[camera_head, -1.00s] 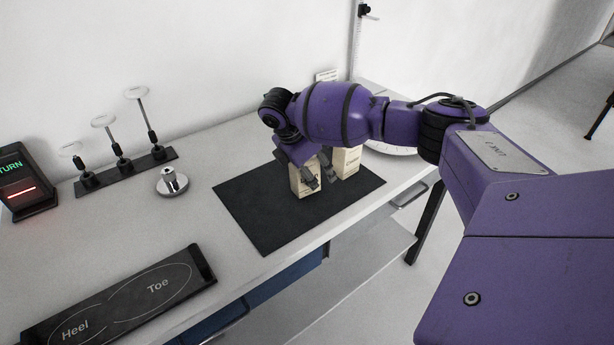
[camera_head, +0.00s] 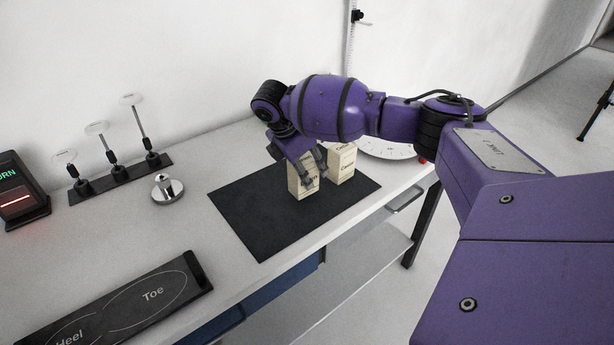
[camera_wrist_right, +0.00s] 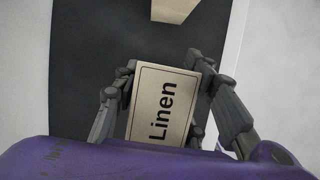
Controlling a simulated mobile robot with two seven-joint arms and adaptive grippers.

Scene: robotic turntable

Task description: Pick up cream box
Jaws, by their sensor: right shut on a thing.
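My right gripper (camera_head: 312,170) is shut on a beige box (camera_head: 300,187) over the dark mat (camera_head: 262,223). In the right wrist view the fingers (camera_wrist_right: 165,110) flank this box, and its top face (camera_wrist_right: 160,103) reads "Linen". I cannot tell whether it touches the mat. A second, similar pale box (camera_head: 342,165) stands upright just behind and to the right of it. Its label seems to start with "C" but is too small to read surely. Part of that box shows at the top of the wrist view (camera_wrist_right: 178,10). My left gripper is not in view.
A round white dial (camera_head: 388,147) lies right of the mat. A metal weight (camera_head: 166,189), a rack with thin stands (camera_head: 121,175), a lit display (camera_head: 20,192) and a Heel/Toe panel (camera_head: 120,300) lie to the left. The mat's front part is clear.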

